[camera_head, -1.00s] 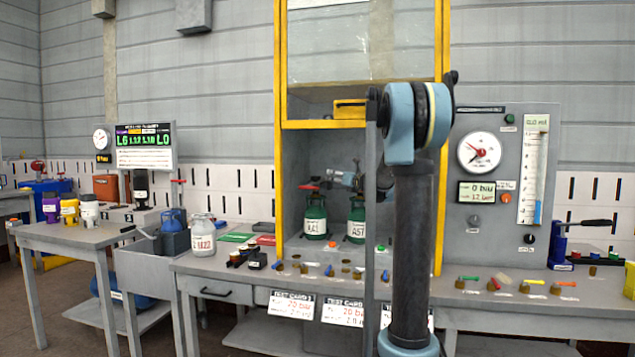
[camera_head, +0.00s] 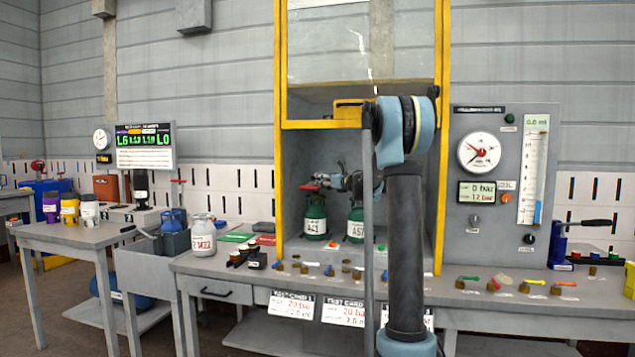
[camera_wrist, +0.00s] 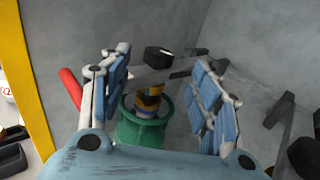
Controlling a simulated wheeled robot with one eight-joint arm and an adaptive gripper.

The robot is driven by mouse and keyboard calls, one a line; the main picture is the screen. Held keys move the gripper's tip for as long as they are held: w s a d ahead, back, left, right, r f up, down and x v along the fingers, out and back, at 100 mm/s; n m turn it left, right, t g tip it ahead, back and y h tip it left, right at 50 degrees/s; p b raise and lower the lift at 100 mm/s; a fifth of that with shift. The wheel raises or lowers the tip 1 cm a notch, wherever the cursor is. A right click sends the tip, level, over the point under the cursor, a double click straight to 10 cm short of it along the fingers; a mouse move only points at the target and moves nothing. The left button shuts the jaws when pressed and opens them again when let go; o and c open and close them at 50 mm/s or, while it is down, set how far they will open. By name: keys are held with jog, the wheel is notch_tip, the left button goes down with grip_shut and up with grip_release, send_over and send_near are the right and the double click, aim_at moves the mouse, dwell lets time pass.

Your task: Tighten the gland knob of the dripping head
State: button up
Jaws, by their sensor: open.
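Two green cylinders stand inside the yellow-framed booth: a left one (camera_head: 314,222) and a right one (camera_head: 356,222), both with white labels. A red part (camera_head: 308,187) shows above the left one. My gripper (camera_head: 324,181) is inside the booth above the cylinders, partly hidden by my arm and a grey post. In the wrist view my gripper (camera_wrist: 163,98) is open, its blue-padded fingers on either side of a green cylinder's (camera_wrist: 140,137) brass valve (camera_wrist: 150,98). A black knob (camera_wrist: 158,56) tops that valve. No finger clearly touches it. I see no drip.
The yellow booth frame (camera_head: 280,180) and the grey post stand close to my arm. A red bar (camera_wrist: 70,88) lies beyond the left finger, and grey bars stand at the right. A gauge panel (camera_head: 500,230) stands right of the booth. Small fittings line the bench front.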

jog(key=x, duration=0.7)
jog(key=shift+w+a, duration=0.1)
jog(key=shift+w, duration=0.05)
jog(key=shift+c, duration=0.6)
jog(key=c, duration=1)
